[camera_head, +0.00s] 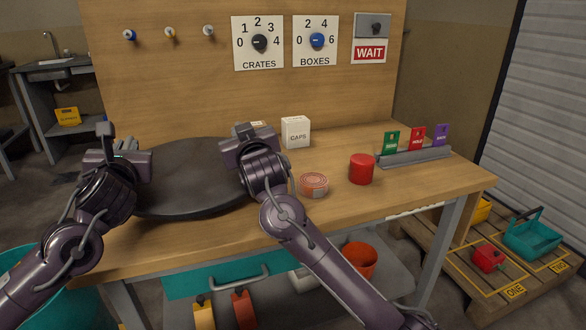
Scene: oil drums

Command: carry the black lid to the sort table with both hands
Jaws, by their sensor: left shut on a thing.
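The black lid (192,185) is a wide, dark, flat disc over the left part of the wooden table (400,195). It looks level, and I cannot tell whether it rests on the top or hangs just above it. My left gripper (124,158) is shut on the lid at its left edge. My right gripper (247,150) is at the lid's right edge; its fingers are hidden by its own body, so its grip cannot be seen.
A white CAPS box (295,132), a flat reddish tin (313,185) and a red cylinder (361,169) stand right of the lid. A rack (415,156) with coloured cards is at the right. A panel with dials (258,42) rises behind. The table's front right is clear.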

